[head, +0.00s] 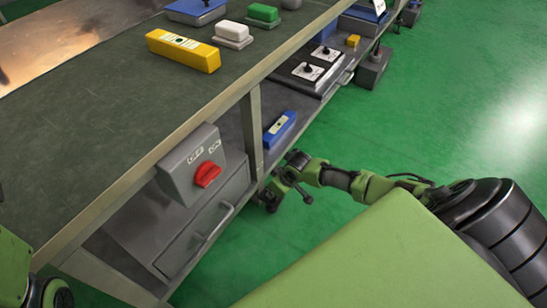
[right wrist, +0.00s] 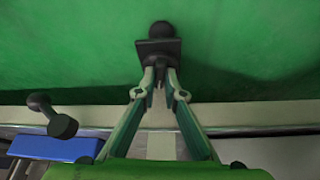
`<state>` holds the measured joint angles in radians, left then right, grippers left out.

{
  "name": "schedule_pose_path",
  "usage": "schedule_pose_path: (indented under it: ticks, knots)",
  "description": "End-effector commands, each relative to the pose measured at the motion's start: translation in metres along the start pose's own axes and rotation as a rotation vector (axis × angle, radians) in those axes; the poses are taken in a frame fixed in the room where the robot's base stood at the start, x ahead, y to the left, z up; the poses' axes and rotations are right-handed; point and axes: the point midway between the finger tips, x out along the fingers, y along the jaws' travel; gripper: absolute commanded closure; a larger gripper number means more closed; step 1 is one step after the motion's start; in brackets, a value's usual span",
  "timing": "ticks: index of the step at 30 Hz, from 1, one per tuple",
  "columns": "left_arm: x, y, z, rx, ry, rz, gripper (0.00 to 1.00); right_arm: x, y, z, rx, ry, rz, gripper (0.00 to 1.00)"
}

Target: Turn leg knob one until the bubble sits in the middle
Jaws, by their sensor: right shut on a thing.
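A dark knob (right wrist: 160,48) with a square plate and a rounded end shows at the top middle of the right wrist view. My right gripper (right wrist: 161,76) is shut on it, with its fingertips at the plate's near edge. In the head view my right gripper (head: 283,186) is low beside the bench's front edge, and the knob cannot be told apart there. A yellow level (head: 200,58) with a small window lies on the bench top. A blue level (head: 280,128) lies on the lower shelf. Bubble positions are too small to read. Only part of my left arm shows, at the lower left.
A grey switch box (head: 190,162) with a red knob (head: 207,174) is fixed at the bench front. A second dark knob-like part (right wrist: 58,118) shows in the right wrist view.

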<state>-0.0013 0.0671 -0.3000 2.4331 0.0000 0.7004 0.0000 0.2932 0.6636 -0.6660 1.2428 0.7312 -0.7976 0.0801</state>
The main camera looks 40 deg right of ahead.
Motion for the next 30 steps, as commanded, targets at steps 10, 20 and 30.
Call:
schedule_pose_path:
  ticks: [10,20,30]
  knots:
    - [-0.0038,-0.0008,0.0014,-0.003,-0.019,-0.008,0.74,-0.0012,0.0017,-0.0037,0.024,0.009,0.013,1.00]
    - [-0.0038,-0.0007,0.0017,-0.003,-0.020,-0.008,0.74,-0.0007,0.0006,-0.0017,0.023,0.004,0.011,0.74]
    - [-0.0029,-0.0010,0.0007,-0.002,-0.016,-0.008,0.74,-0.0094,0.0005,-0.0001,0.021,0.002,0.010,0.74]
